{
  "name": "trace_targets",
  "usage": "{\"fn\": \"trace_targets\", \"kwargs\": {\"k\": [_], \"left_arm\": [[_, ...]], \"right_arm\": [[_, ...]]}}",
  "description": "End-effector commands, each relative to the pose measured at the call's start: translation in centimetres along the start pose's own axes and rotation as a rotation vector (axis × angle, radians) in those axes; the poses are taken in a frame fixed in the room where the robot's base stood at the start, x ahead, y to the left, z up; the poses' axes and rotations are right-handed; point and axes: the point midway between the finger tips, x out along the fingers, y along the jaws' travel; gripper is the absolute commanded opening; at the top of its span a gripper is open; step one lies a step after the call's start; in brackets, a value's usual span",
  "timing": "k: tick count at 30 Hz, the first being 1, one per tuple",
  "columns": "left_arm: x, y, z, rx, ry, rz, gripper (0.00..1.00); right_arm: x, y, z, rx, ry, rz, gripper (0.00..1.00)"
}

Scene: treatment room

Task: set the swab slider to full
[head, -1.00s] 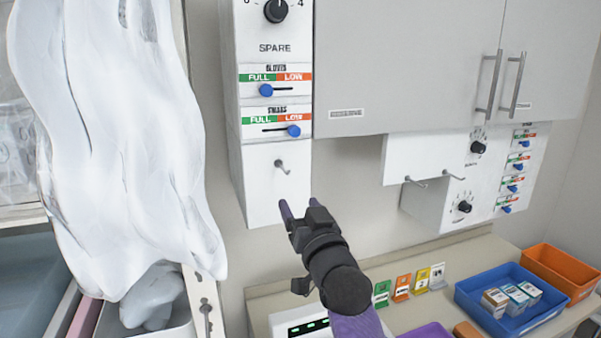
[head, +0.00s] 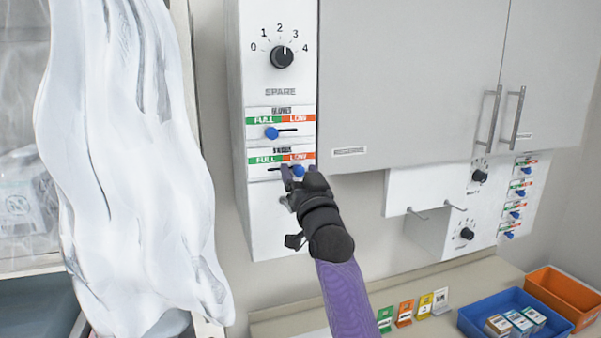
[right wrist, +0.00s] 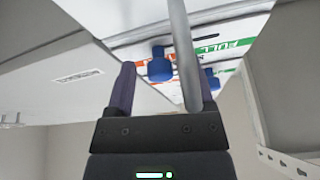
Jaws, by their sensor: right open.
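The swab slider is the lower strip (head: 262,159) on the white wall panel, with a green FULL half on the left and an orange LOW half on the right. Its blue knob (head: 298,170) is at the right, LOW end. My right gripper (head: 298,172) is open, with its fingertips either side of this knob; contact cannot be told. In the right wrist view the knob (right wrist: 159,66) shows between the purple fingers, in a turned-over picture. My left gripper is not in view.
The gloves slider (head: 272,133) is just above, its knob at the FULL side. A SPARE dial (head: 283,57) is higher. A metal rod (right wrist: 184,50) crosses the right wrist view near the fingers. A grey cabinet (head: 410,80) stands right, a white drape (head: 120,180) left.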

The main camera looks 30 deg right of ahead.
Motion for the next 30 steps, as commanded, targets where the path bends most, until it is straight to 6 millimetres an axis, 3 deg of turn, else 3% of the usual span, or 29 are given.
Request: {"fn": "trace_targets", "kwargs": {"k": [1, 2, 10, 30], "left_arm": [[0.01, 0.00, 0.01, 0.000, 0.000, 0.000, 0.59], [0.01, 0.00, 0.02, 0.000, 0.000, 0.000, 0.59], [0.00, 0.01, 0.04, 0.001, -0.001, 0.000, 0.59], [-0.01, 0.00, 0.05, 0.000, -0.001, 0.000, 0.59]], "right_arm": [[-0.01, 0.00, 0.01, 0.000, 0.000, 0.000, 0.64], [-0.01, 0.00, 0.01, 0.000, 0.000, 0.000, 0.58], [-0.03, 0.00, 0.01, 0.000, -0.001, 0.000, 0.00], [-0.03, -0.01, 0.02, 0.001, -0.001, 0.000, 0.00]]}}
